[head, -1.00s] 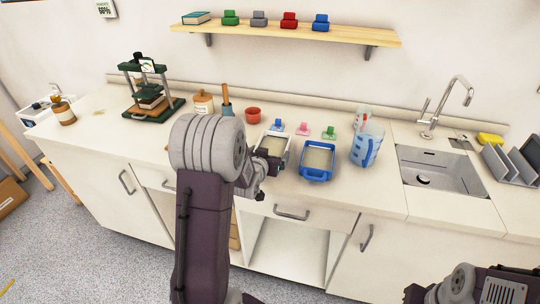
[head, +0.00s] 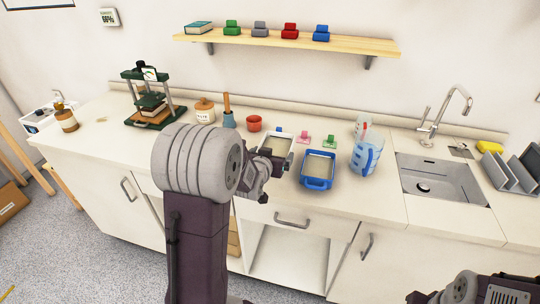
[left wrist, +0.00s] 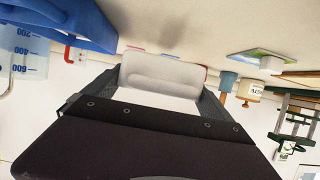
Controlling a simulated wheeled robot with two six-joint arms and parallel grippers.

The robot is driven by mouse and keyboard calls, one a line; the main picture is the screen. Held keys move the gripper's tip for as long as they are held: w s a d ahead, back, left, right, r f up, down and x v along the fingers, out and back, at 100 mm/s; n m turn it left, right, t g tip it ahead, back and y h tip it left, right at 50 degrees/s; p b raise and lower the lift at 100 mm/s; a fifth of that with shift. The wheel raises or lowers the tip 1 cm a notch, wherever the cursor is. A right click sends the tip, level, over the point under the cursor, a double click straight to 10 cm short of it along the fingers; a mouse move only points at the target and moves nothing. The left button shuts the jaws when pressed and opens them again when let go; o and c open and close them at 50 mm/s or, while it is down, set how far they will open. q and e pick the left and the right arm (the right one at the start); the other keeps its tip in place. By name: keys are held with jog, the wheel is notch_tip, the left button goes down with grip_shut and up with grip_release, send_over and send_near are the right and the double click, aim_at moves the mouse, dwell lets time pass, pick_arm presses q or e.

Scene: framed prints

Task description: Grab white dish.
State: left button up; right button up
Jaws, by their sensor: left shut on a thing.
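The white dish (head: 291,143) is a small pale tray over the counter, left of the blue tray. My left gripper (head: 279,160) is at its near side in the head view, and the arm covers part of it. In the left wrist view, which looks upside down, a rounded white wall of the dish (left wrist: 165,73) shows between the dark fingers of my left gripper (left wrist: 160,92). The gripper is shut on the dish. The dish's underside is hidden. Part of my right arm shows at the lower right, but its gripper is not visible.
A blue tray (head: 317,182) stands just right of the dish. A measuring jug (head: 366,158) is further right, before the sink (head: 440,178). Pink (head: 304,137) and green (head: 330,141) pieces lie behind. A red pot (head: 254,124) and a press (head: 152,98) stand left.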

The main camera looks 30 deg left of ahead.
pick_arm(q)
jog(key=s+d+r+p, duration=0.2)
jog(key=s+d+r, duration=0.3)
jog(key=d, duration=0.3)
jog(key=shift+s+d+r, duration=0.15)
jog(key=shift+r, duration=0.4)
